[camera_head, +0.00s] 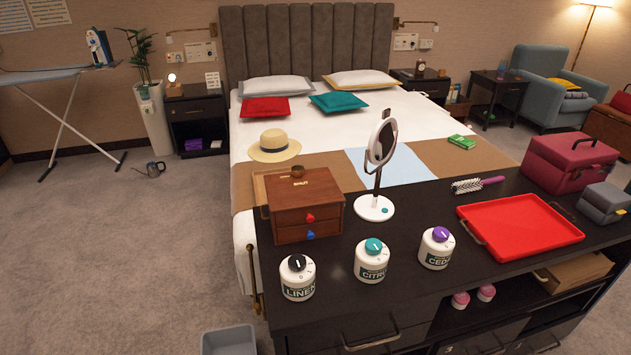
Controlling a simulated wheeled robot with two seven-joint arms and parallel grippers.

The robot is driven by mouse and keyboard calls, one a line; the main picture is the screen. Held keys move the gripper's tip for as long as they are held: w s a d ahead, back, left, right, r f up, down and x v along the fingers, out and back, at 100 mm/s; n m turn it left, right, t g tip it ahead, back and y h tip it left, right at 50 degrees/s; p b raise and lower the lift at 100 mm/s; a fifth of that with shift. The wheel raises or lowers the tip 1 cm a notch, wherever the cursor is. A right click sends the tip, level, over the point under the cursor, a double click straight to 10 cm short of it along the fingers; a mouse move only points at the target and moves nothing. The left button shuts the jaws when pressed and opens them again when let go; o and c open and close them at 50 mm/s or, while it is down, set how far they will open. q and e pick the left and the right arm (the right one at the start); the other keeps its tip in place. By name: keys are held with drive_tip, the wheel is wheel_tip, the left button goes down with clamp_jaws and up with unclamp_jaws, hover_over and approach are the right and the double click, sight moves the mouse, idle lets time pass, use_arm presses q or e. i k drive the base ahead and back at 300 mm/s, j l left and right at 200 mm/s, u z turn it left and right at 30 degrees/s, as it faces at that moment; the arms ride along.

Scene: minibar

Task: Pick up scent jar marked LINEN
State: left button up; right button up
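The scent jar marked LINEN (297,283) is white with a black lid knob. It stands upright at the front left of the dark cabinet top (330,318). To its right stand a jar marked CITRUS (371,266) with a teal knob and a jar with a purple knob, its label starting CED (436,252). The three jars are apart from one another, and nothing covers the LINEN jar. Neither of my grippers shows in the head view.
Behind the jars are a wooden drawer box (305,205) and a round mirror on a white base (374,208). A red tray (520,226), a hairbrush (477,185) and a maroon case (570,163) occupy the right side. A grey bin (228,341) stands on the floor at the front left.

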sight(298, 286)
drive_tip(key=i+j+z, duration=0.15)
drive_tip(key=j, duration=0.6)
drive_tip(key=i+j+z, duration=0.15)
drive_tip(key=j, duration=0.6)
drive_tip(key=j+z, duration=0.1)
drive_tip(key=j, duration=0.65)
drive_tip(key=i, duration=0.05)
